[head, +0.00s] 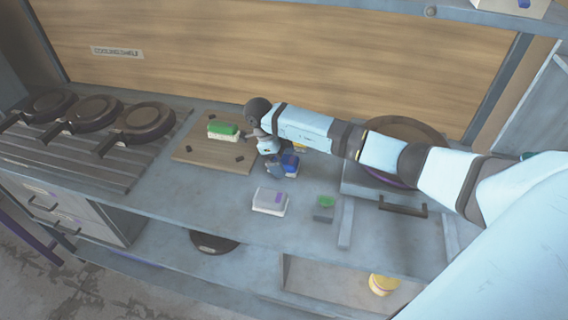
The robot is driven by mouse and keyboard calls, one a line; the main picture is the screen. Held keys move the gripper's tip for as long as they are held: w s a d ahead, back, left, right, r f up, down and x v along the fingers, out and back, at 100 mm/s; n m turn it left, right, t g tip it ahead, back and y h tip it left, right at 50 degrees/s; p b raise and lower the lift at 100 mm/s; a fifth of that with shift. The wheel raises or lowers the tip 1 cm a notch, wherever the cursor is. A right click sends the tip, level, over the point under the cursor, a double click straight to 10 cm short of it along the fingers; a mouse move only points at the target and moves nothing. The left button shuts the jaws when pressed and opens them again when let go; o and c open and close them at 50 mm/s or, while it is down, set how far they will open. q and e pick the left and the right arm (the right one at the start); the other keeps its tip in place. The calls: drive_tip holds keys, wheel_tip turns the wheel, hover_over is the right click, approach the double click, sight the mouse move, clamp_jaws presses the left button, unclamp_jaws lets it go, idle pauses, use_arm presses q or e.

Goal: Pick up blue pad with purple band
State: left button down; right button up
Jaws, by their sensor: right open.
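A pad with a deep blue top and pale base (290,164) lies on the grey counter right of the wooden board; I cannot make out a purple band on it. My right gripper (279,164) is open and points down right beside this blue pad, partly covering its left side. Whether the fingers touch it I cannot tell. A second pad, with a pale grey top and a purple patch (269,201), lies nearer the counter's front edge, clear of the gripper. My left gripper is not in view.
A green-topped pad (222,130) lies on the wooden board (205,154) with small dark pegs. A small green-and-grey block (325,208) sits right of the pale pad. Black pans (144,121) stand at left. A press with a dark handle (403,207) is at right, under my arm.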

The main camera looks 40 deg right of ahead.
drive_tip(key=shift+s+d+f, duration=0.15)
drive_tip(key=shift+s+f, duration=0.05)
drive_tip(key=shift+f, duration=0.35)
drive_tip(key=c, duration=1)
drive_tip(key=shift+r, duration=0.1)
